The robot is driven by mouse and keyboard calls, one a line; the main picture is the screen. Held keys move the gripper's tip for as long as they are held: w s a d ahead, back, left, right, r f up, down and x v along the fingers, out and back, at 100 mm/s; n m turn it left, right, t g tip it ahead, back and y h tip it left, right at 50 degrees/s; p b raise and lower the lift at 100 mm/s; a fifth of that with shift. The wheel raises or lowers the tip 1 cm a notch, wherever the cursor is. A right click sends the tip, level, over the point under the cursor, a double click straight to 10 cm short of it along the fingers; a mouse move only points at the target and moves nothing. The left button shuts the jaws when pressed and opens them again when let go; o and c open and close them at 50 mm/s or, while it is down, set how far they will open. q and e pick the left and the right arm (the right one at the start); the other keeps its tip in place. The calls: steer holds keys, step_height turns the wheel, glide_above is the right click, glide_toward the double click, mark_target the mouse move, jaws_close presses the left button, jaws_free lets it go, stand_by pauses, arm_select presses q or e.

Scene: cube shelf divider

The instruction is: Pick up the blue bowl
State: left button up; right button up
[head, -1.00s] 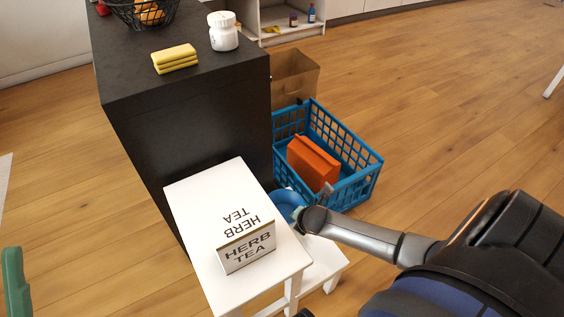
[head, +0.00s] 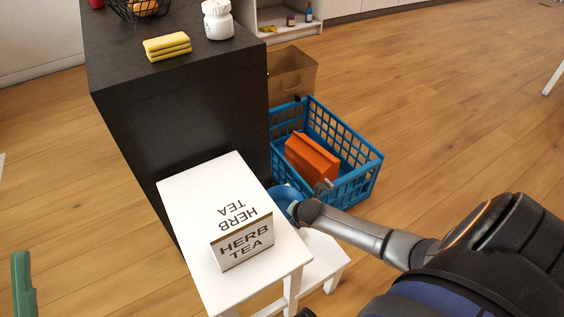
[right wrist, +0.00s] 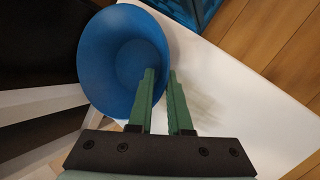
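The blue bowl (head: 284,197) shows in the head view behind the herb tea box's stool, partly hidden by my right wrist. In the right wrist view the bowl (right wrist: 110,60) fills the upper left with its inside facing the camera. My right gripper (right wrist: 161,72) has its green fingers close together across the bowl's rim, one inside and one outside, and looks shut on the wall. In the head view these fingers are hardly visible. One green finger of my left gripper (head: 22,285) shows at the lower left edge, away from the bowl.
A white herb tea box (head: 243,242) stands on the white stool (head: 190,200), beside a dark cabinet (head: 180,110). A blue crate (head: 358,185) holding an orange box (head: 312,157) is just beyond the bowl.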

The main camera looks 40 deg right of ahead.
jaws_close()
stand_by(1.0)
